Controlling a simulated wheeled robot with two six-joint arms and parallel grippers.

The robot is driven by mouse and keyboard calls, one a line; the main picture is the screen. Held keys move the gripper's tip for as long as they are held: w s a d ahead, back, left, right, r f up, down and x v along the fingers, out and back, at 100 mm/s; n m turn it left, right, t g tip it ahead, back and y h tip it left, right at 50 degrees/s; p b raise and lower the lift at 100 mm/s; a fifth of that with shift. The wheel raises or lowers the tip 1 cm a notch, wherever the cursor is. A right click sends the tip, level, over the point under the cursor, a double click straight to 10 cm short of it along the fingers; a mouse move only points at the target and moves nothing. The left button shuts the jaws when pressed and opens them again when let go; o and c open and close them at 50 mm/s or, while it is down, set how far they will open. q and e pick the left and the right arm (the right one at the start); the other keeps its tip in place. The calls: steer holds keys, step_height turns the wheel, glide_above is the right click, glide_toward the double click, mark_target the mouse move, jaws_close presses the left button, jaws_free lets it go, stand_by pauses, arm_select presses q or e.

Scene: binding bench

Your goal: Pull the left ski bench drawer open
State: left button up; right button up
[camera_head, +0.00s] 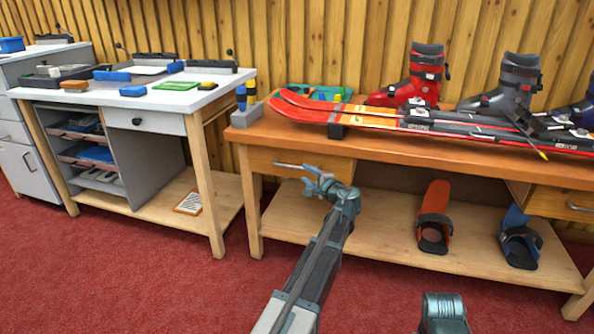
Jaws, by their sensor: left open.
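The left ski bench drawer (262,159) has a plain wooden front under the left end of the orange-brown bench top. It looks shut, its front about flush under the top. Its metal bar handle (286,165) is partly hidden by my gripper. My left gripper (313,178) is open in front of the drawer, its fingers pointing left at the right end of the handle. I cannot tell whether they touch the handle. My left arm hides the drawer's lower right part. My right gripper is not in view; only a piece of my right arm shows at the bottom edge.
Red skis (380,117) and ski boots (422,75) lie and stand on the bench top (460,153). A right drawer (560,203) is at the far right. The lower shelf (385,232) holds an orange item (434,207) and a blue one. Red carpet in front is clear.

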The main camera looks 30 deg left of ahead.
mark_target(298, 168)
arm_select(q)
steer(key=b+x, duration=0.1)
steer(key=x, duration=0.6)
steer(key=shift+w+a, duration=0.15)
steer(key=shift+a, duration=0.1)
jaws_close()
stand_by(1.1)
